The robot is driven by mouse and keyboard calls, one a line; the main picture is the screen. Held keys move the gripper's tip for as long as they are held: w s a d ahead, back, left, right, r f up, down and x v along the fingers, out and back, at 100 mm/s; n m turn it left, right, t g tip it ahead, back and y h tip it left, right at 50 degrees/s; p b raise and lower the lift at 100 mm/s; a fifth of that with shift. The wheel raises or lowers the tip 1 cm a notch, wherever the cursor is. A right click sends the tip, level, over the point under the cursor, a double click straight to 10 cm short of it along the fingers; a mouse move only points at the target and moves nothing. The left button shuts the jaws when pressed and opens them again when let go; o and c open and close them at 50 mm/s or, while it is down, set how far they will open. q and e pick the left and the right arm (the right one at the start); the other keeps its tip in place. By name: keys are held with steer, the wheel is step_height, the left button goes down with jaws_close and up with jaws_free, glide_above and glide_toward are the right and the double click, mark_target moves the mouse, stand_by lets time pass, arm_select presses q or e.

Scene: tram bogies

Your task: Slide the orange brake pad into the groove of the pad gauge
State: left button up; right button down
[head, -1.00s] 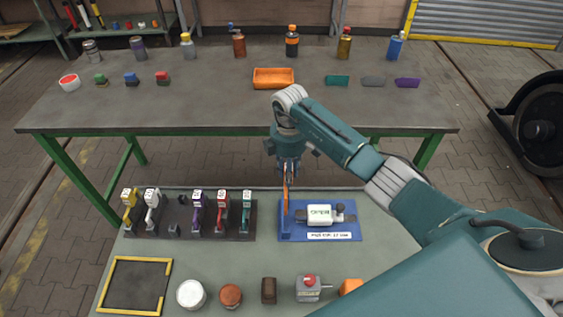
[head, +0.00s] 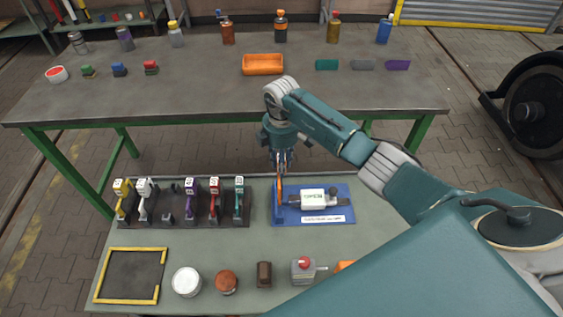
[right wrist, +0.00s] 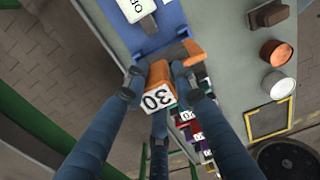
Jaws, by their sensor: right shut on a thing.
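The blue pad gauge (head: 345,216) lies on the near table, with a white labelled block (head: 313,199) and a dark clamp part on it. My right gripper (head: 282,166) points down over the gauge's left edge and is shut on the orange brake pad (head: 279,186). In the right wrist view the fingers (right wrist: 158,86) hold the pad by its orange head, marked 30 (right wrist: 157,98). The pad hangs upright at the blue upright part on the gauge's left side. How deep it sits in the groove cannot be told. My left gripper is not in view.
A dark rack (head: 182,221) with several numbered coloured pads stands just left of the gauge. A yellow-edged mat (head: 130,276), a white jar (head: 187,282), a brown jar (head: 226,282) and a grey box with a red knob (head: 304,271) lie nearer. The far table holds bottles and an orange tray (head: 263,64).

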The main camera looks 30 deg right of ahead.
steer(key=shift+f+b, duration=0.85)
steer(key=shift+f, duration=0.55)
steer(key=shift+f+b, duration=0.6)
steer(key=shift+f, duration=0.55)
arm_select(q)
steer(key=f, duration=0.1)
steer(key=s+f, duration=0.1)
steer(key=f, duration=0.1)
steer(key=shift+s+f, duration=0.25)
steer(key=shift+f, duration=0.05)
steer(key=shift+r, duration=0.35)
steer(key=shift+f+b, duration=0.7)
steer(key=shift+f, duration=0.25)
arm_select(e)
steer(key=shift+f, duration=1.5)
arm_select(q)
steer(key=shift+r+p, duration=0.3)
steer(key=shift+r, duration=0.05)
